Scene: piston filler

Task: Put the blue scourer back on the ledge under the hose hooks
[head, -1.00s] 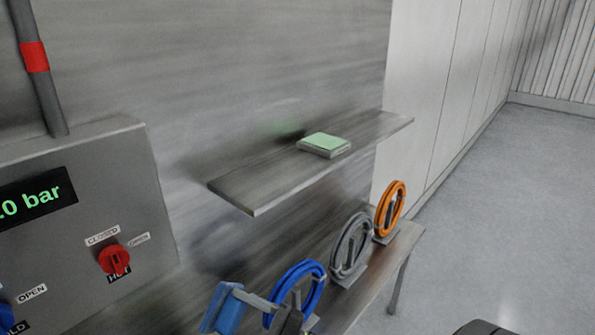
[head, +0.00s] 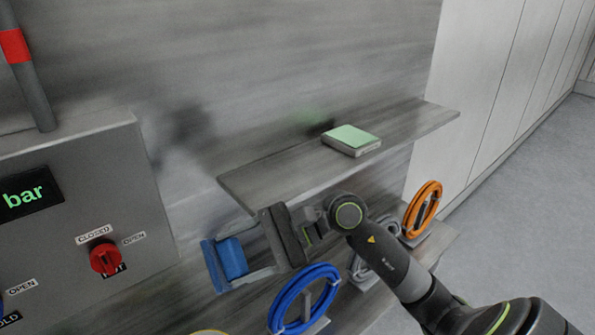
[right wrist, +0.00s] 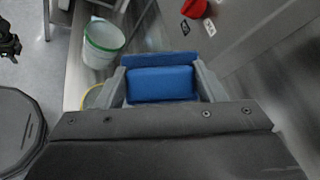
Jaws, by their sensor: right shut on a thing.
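The blue scourer (head: 234,258) is between the fingers of my right gripper (head: 236,268), which is shut on it. A flatter blue face shows at its outer side. The right wrist view shows the scourer (right wrist: 160,84) gripped on both sides. It is in the air in front of the steel wall, left of and below the upper shelf (head: 270,178). Below, the blue hose (head: 306,298), the grey hose (head: 360,268) and the orange hose (head: 423,208) are coiled on hooks over a lower ledge (head: 345,312). My right arm partly covers the grey hose and that ledge. My left gripper is not seen.
A green-topped pad (head: 352,140) lies on the upper shelf. A grey control box with a red valve knob (head: 105,258) stands at the left. A yellow coil (head: 208,332) shows at the bottom edge. The right wrist view shows a white bucket (right wrist: 103,38).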

